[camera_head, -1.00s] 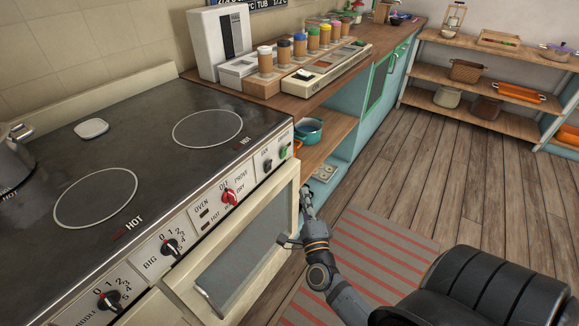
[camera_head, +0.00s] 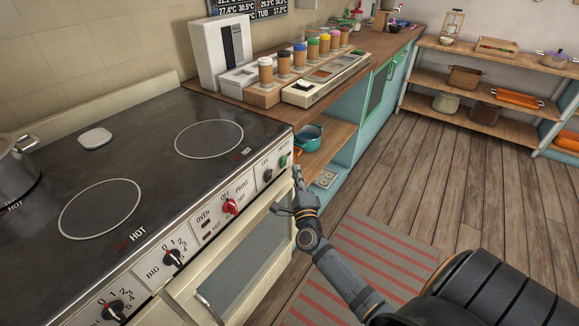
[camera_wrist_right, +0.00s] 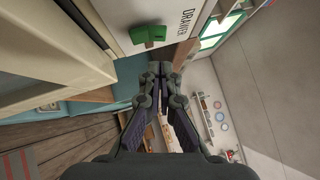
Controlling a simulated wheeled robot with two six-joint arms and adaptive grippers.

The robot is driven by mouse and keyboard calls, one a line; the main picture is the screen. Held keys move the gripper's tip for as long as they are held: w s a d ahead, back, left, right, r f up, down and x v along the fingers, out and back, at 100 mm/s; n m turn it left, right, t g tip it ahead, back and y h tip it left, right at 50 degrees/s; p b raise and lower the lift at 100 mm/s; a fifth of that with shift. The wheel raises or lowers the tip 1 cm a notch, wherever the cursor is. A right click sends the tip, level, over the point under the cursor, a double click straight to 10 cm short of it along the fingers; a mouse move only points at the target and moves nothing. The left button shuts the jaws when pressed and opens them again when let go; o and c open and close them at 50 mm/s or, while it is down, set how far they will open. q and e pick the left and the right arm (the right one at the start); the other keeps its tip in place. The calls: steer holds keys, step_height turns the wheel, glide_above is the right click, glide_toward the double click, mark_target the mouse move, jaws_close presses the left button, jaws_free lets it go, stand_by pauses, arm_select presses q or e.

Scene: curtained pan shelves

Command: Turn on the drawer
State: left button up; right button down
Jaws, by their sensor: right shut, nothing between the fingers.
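The green drawer switch (camera_head: 283,161) sits at the far right end of the white stove control panel. In the right wrist view the green switch (camera_wrist_right: 148,34) is beside the word DRAWER, above my fingertips in the picture. My right gripper (camera_head: 298,170) is shut and empty, just right of the panel's end and close to the switch. Its closed fingers (camera_wrist_right: 160,70) show in the wrist view, with a gap in the picture between them and the switch. My left gripper is not in view.
The panel also has a red oven knob (camera_head: 231,207) and black burner knobs (camera_head: 173,258). The oven door (camera_head: 243,262) is below. An open shelf with a teal pot (camera_head: 308,138) is right of the stove. A striped rug (camera_head: 375,260) lies on the floor.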

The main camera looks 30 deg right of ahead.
mark_target(286, 158)
steer(key=shift+w+a+r, duration=0.25)
steer(key=shift+w+a, duration=0.05)
steer(key=shift+w, duration=0.35)
steer(key=shift+w+a+r, duration=0.2)
steer(key=shift+w+a, duration=0.1)
steer(key=shift+w, duration=0.3)
steer(key=p, duration=0.2)
steer(key=r+p, duration=0.1)
steer(key=p, duration=0.1)
steer(key=shift+w+a+r+n+y, duration=0.1)
steer(key=shift+w+r+n+y, duration=0.15)
steer(key=shift+r+n+y, duration=0.05)
steer(key=shift+f+b, duration=0.55)
steer(key=shift+f, duration=0.1)
steer(key=shift+s, duration=0.1)
